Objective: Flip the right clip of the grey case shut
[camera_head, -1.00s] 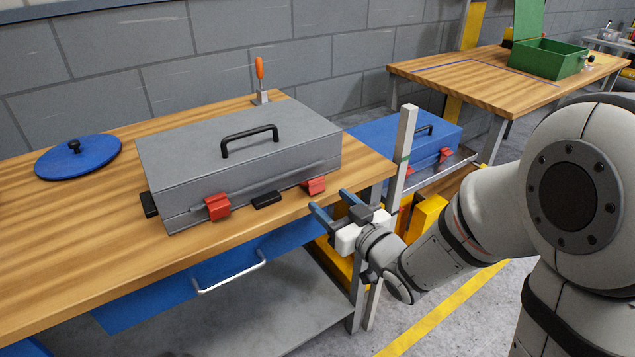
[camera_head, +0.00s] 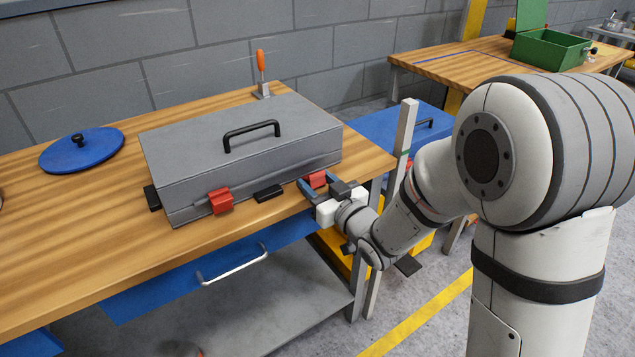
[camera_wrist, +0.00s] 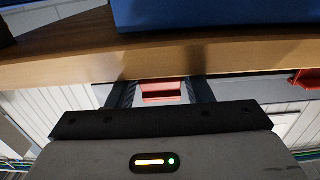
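The grey case (camera_head: 215,155) lies with its lid down on the wooden bench, its black handle on top. Its right clip (camera_head: 317,180) is red, at the right end of the front face, partly hidden by my gripper. My gripper (camera_head: 318,187) is at the bench's front edge, just in front of this clip. In the wrist view the right clip (camera_wrist: 162,90) shows between two spread dark fingers, with gaps on both sides. I cannot tell the clip's exact angle. The red left clip (camera_head: 220,202) is on the same front face and also shows in the wrist view (camera_wrist: 306,79).
A black block (camera_head: 268,193) is at the case's front between the clips. A blue round lid (camera_head: 82,150) and an orange-handled clamp (camera_head: 261,75) are on the bench. A blue case (camera_head: 375,138) and grey post (camera_head: 404,130) stand right. A drawer handle (camera_head: 232,268) sticks out below.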

